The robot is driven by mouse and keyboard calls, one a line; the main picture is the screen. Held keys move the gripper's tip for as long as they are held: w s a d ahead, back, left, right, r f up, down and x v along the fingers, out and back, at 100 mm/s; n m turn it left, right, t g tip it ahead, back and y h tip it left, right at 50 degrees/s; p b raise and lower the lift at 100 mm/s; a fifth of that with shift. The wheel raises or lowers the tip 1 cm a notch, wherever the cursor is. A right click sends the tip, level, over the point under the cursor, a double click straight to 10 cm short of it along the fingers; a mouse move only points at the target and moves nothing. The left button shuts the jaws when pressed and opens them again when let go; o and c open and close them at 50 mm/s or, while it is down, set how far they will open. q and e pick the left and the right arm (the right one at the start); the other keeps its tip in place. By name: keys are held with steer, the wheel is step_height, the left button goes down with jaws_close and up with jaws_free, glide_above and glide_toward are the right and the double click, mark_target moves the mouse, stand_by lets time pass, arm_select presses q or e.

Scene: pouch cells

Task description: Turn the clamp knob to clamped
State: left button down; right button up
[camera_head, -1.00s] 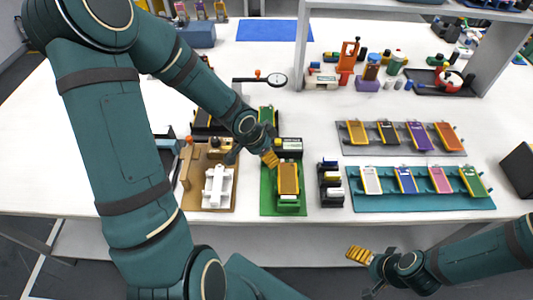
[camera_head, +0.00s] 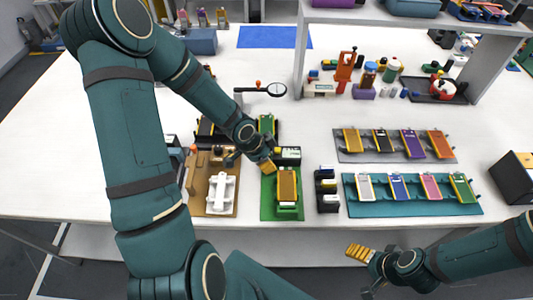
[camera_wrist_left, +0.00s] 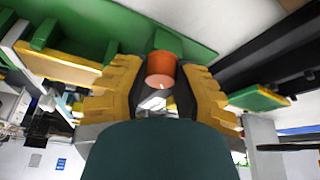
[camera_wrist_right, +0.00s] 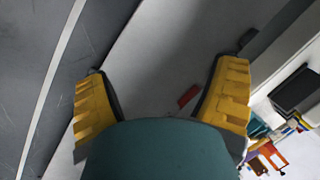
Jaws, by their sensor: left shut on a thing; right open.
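My left gripper (camera_head: 268,166) is at the upper left of the green fixture (camera_head: 267,207), beside an orange-yellow pouch cell (camera_head: 287,186) lying in that fixture. In the left wrist view, the orange-red clamp knob (camera_wrist_left: 161,70) sits between the yellow fingers, which are shut on it. The green plate (camera_wrist_left: 110,35) is behind it. The knob is hidden in the head view, and I cannot tell its turned position. My right gripper (camera_head: 360,252) is open and empty in front of the table, as the right wrist view (camera_wrist_right: 160,105) shows.
A tan board with a white holder (camera_head: 222,190) lies left of the fixture. A black holder (camera_head: 327,190) stands to its right, then a teal tray (camera_head: 410,208) and a grey tray (camera_head: 395,157) of cells. A dial gauge (camera_head: 276,90) stands behind.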

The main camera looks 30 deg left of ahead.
arm_select(q)
steer(key=m+p, duration=0.1)
steer(key=p, duration=0.2)
steer(key=shift+r, duration=0.2)
steer(key=shift+f+m+h+p, duration=0.2)
steer(key=shift+m+h+p, duration=0.2)
steer(key=shift+m+p, duration=0.2)
arm_select(e)
steer(key=shift+t, duration=0.3)
steer(key=r, duration=0.1)
steer(key=w+r, duration=0.1)
steer(key=r, duration=0.2)
steer(key=shift+w+d+r, duration=0.15)
steer(key=shift+w+r, duration=0.1)
steer(key=shift+r, duration=0.15)
arm_select(q)
steer(key=c, duration=0.9)
jaws_free()
steer(key=shift+c, duration=0.2)
steer(key=shift+g, duration=0.3)
steer(key=v, duration=1.2)
